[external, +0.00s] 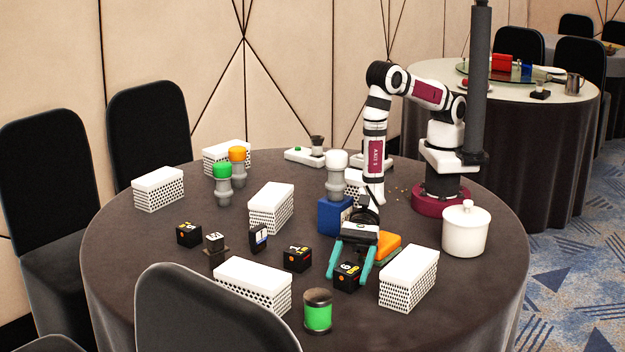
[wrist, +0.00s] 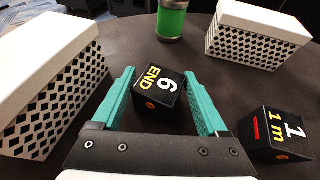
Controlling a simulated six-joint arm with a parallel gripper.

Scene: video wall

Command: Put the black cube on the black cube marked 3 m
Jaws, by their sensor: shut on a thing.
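My gripper (external: 349,268), with teal fingers, reaches down at the front right of the round table. It is shut on a black cube marked 6 END (wrist: 158,88), which sits between the fingertips (wrist: 163,97) and also shows in the external view (external: 347,277). Whether the cube touches the table is hard to tell. A black cube marked 1 m (wrist: 277,134) stands beside it, also in the external view (external: 298,259). Farther left are another black cube (external: 189,235) and a smaller dark cube (external: 215,241) on a dark base. Their marks are too small to read surely; I cannot identify 3 m.
White perforated boxes (external: 408,279) (external: 252,287) flank the gripper. A green jar (external: 317,311) stands in front, a white lidded pot (external: 466,229) at right. A blue block (external: 334,215) and orange item (external: 386,246) are close behind.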

